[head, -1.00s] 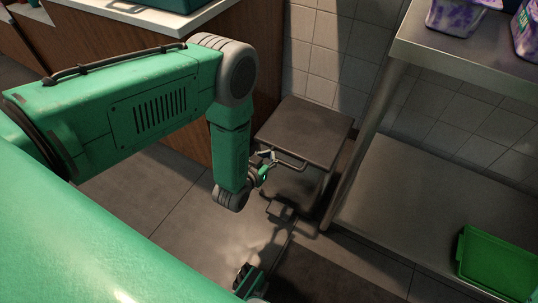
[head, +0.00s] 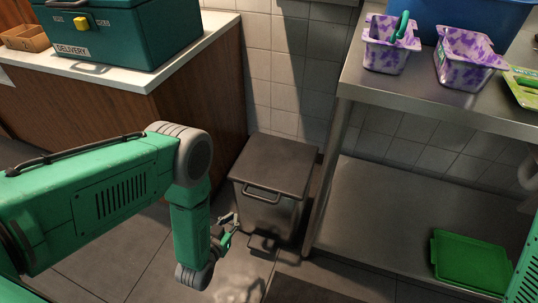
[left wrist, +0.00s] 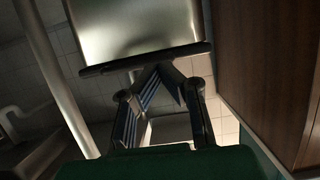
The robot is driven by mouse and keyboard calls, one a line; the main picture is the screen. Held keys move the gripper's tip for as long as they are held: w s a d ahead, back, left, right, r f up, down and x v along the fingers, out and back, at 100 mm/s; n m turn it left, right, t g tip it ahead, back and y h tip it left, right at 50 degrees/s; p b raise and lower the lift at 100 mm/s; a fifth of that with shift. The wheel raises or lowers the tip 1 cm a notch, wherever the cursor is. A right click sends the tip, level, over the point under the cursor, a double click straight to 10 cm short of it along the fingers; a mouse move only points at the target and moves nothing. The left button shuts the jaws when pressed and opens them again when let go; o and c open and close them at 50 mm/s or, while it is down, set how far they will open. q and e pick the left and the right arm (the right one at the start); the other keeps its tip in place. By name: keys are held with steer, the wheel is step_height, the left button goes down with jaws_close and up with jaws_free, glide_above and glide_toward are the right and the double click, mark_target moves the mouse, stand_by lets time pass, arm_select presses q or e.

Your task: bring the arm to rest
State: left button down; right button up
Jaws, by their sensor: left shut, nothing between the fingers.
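My left arm comes in from the left of the head view and its forearm hangs down. My left gripper (head: 228,230) is low over the floor, in front of the metal bin (head: 278,222) with a dark lid. In the left wrist view, the fingers of my left gripper (left wrist: 160,72) meet at the tips with nothing between them. A metal surface with a dark edge, probably the bin (left wrist: 135,28), shows just beyond them. I cannot tell whether the fingers touch it. My right gripper is not in view.
A wood-sided counter (head: 200,95) bears a green delivery box (head: 125,35). On the steel table (head: 440,108) stand purple-spotted tubs (head: 388,55) and a blue container (head: 455,18). A green tray (head: 470,262) lies on the lower shelf (head: 385,215).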

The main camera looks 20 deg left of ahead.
arm_select(q)
steer(key=shift+r, duration=0.1)
steer(key=s+a+r+g+p, duration=0.1)
steer(key=s+r+g+p, duration=0.2)
steer(key=s, duration=0.9)
steer(key=s+a+r+g+p, duration=0.1)
steer(key=s+r+g+p, duration=0.2)
steer(key=s+r+g, duration=0.7)
step_height(320, 180, up, 4)
steer(key=shift+s+a+g, duration=0.15)
steer(key=shift+s+g, duration=0.15)
steer(key=shift+s, duration=0.55)
